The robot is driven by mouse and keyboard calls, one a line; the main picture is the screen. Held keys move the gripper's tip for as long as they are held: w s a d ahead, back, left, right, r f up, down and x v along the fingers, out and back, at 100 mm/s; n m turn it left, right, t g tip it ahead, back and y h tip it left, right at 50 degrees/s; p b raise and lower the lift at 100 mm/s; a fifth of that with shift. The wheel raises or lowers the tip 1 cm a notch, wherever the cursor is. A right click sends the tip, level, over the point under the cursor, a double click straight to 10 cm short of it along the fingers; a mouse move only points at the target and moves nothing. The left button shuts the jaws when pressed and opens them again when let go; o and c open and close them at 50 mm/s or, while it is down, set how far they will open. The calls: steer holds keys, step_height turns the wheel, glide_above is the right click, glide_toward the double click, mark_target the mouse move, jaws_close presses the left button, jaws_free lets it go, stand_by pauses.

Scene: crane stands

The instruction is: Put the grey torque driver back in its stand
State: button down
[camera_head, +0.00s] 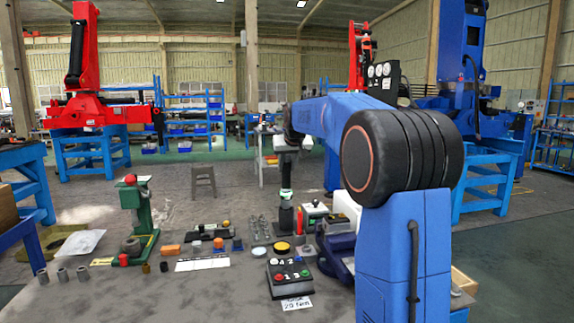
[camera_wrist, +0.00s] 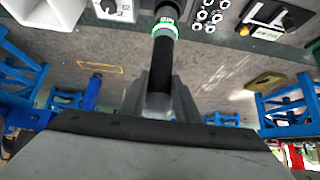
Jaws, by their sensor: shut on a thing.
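My gripper (camera_wrist: 160,98) is shut on the torque driver (camera_wrist: 165,31), a dark rod with a bright green-and-white ring. In the wrist view the driver runs from between the grey fingers to the top edge, where its far end is cut off. In the head view my gripper (camera_head: 286,151) is above the bench, and the driver (camera_head: 286,193) hangs about upright beneath it. A dark upright shape (camera_head: 286,218) continues below the green ring. I cannot tell whether it is the driver's lower part or its stand, nor whether they touch.
A green press (camera_head: 137,215) stands at the left of the bench. A control box (camera_head: 290,277) with coloured buttons is in front. Wrenches (camera_head: 260,229) lie just left of the dark upright shape, and a red screwdriver-like item (camera_head: 299,221) is just right. My arm hides the bench's right side.

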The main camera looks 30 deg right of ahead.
mark_target(287, 173)
steer(key=shift+f, duration=1.8)
steer(key=c, duration=1.3)
jaws_free()
steer(key=shift+f, duration=0.1)
